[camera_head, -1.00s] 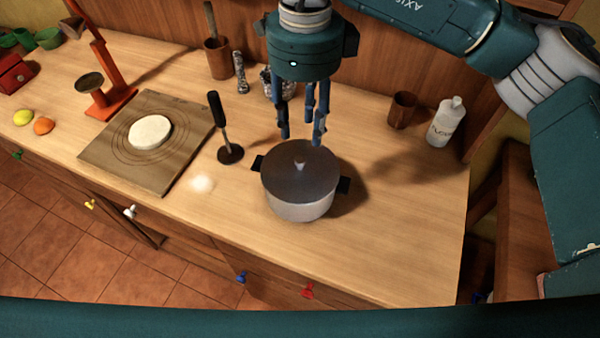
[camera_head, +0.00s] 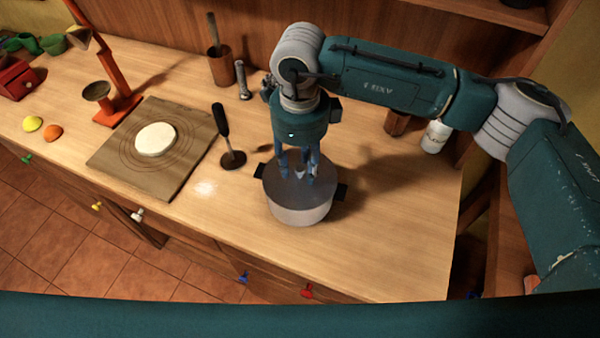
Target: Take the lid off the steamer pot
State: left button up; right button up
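The steamer pot (camera_head: 300,213) is light grey with black side handles and stands on the wooden counter. Its dark lid (camera_head: 283,193) lies on top, with a small pale knob (camera_head: 299,173) at the centre. My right gripper (camera_head: 297,178) is over the lid, pointing down, with its blue fingers apart on either side of the knob. I cannot tell whether the fingertips touch the lid or knob. My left gripper is not in view.
A dark-handled masher (camera_head: 222,122) stands left of the pot. A wooden board (camera_head: 112,158) with white dough (camera_head: 155,139) is farther left. A white bottle (camera_head: 436,137) and brown cup (camera_head: 396,123) are behind right. The counter right of the pot is clear.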

grip_shut()
jog(key=shift+r, duration=0.1)
